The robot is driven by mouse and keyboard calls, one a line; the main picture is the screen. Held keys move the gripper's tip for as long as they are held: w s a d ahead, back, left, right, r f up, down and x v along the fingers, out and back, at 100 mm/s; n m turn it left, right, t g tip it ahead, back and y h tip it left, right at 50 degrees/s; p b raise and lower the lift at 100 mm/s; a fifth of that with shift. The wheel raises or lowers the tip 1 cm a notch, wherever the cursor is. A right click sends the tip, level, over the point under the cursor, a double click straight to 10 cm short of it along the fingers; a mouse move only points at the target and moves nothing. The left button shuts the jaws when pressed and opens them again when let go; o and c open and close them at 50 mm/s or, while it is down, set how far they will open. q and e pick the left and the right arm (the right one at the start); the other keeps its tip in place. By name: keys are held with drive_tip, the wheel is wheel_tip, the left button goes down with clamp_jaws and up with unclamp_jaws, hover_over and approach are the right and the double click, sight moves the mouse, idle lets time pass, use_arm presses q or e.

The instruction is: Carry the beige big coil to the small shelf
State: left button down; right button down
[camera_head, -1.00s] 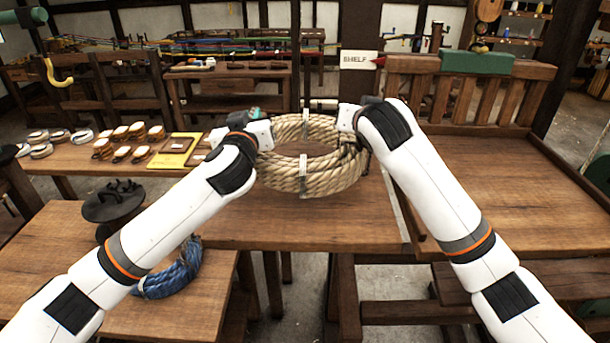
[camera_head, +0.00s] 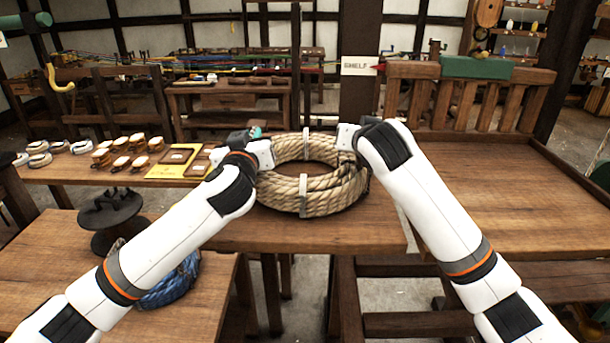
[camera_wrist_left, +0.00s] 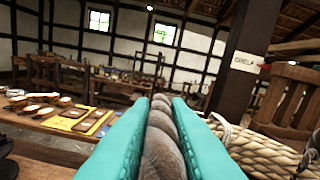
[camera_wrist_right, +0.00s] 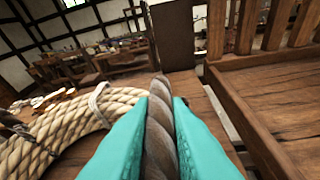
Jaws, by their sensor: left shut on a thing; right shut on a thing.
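The beige big coil (camera_head: 315,192) is a thick rope ring with pale ties, lying flat over the middle wooden table (camera_head: 300,235); I cannot tell if it touches the top. My left gripper (camera_head: 268,153) is shut on its left side, and my right gripper (camera_head: 346,138) on its far right side. In the left wrist view a rope strand (camera_wrist_left: 163,140) is between the teal fingers, with more coil (camera_wrist_left: 255,152) at right. The right wrist view also shows a strand (camera_wrist_right: 160,135) between the fingers. A sign (camera_head: 359,65) reading SHELF is on a dark post behind.
A slatted wooden bench with a raised rim (camera_head: 500,190) stands at right. A blue coil (camera_head: 175,283) and a dark round stand (camera_head: 112,215) are on the front left table.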

use_arm(q)
drive_tip(key=shift+a+r, duration=0.1)
drive_tip(key=shift+r, duration=0.05)
use_arm(e)
drive_tip(key=shift+f, duration=0.1)
use_arm(q)
drive_tip(key=c, duration=1.4)
unclamp_jaws()
use_arm(e)
drive_tip(key=c, duration=1.4)
unclamp_jaws()
drive_tip(key=shift+f, duration=0.1)
use_arm(q)
drive_tip(key=shift+o, duration=0.2)
drive_tip(key=shift+s, duration=0.55)
use_arm(e)
drive_tip(key=shift+s+r, duration=0.1)
drive_tip(key=shift+r, duration=0.1)
drive_tip(key=shift+s+r, duration=0.2)
drive_tip(key=shift+s, duration=0.25)
use_arm(q)
drive_tip(key=s, duration=0.7)
use_arm(e)
drive_tip(key=v, duration=0.7)
use_arm(q)
drive_tip(key=shift+s, duration=0.1)
use_arm(e)
drive_tip(key=shift+s+d, duration=0.1)
